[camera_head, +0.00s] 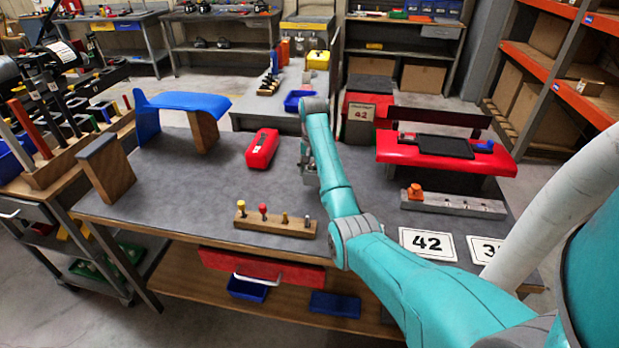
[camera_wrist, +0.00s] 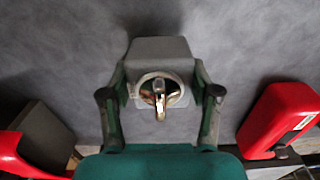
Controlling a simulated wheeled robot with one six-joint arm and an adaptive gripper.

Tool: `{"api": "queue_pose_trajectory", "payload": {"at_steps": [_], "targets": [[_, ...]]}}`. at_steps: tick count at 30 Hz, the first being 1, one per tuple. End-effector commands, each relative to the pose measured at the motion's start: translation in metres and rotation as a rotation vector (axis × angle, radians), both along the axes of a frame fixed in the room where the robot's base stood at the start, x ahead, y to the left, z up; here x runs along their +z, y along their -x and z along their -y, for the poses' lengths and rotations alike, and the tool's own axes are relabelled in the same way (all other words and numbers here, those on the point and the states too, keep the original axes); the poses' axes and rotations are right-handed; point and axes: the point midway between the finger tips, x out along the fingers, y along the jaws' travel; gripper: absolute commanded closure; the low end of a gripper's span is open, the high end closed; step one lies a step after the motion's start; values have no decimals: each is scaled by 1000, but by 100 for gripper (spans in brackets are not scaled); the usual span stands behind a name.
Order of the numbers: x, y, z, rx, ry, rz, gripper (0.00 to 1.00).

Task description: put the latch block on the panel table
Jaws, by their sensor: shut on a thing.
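The latch block (camera_wrist: 160,48) is a grey block with a round ring and a metal latch on its face, seen in the wrist view between my fingers. My gripper (camera_wrist: 160,95) is shut on it, one finger on each side. In the head view my gripper (camera_head: 309,172) is over the middle of a grey-topped table (camera_head: 200,185), which bears panels and number plates and appears to be the panel table. The block is small and partly hidden by the arm there. I cannot tell whether it touches the tabletop.
A red case (camera_head: 262,148) lies left of my gripper. A wooden peg strip (camera_head: 274,222) is at the front edge. A blue panel (camera_head: 178,102) stands at the back left, a red panel (camera_head: 400,150) at the right. Number plates (camera_head: 427,243) lie front right. Bare tabletop shows at middle left.

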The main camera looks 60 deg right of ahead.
Motion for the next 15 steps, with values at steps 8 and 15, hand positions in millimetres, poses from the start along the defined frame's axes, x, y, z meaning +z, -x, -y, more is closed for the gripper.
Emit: {"api": "queue_pose_trajectory", "payload": {"at_steps": [8,15], "targets": [[-32,11,-1,-5,0,0,80],[-35,12,-1,-5,1,0,80]]}}
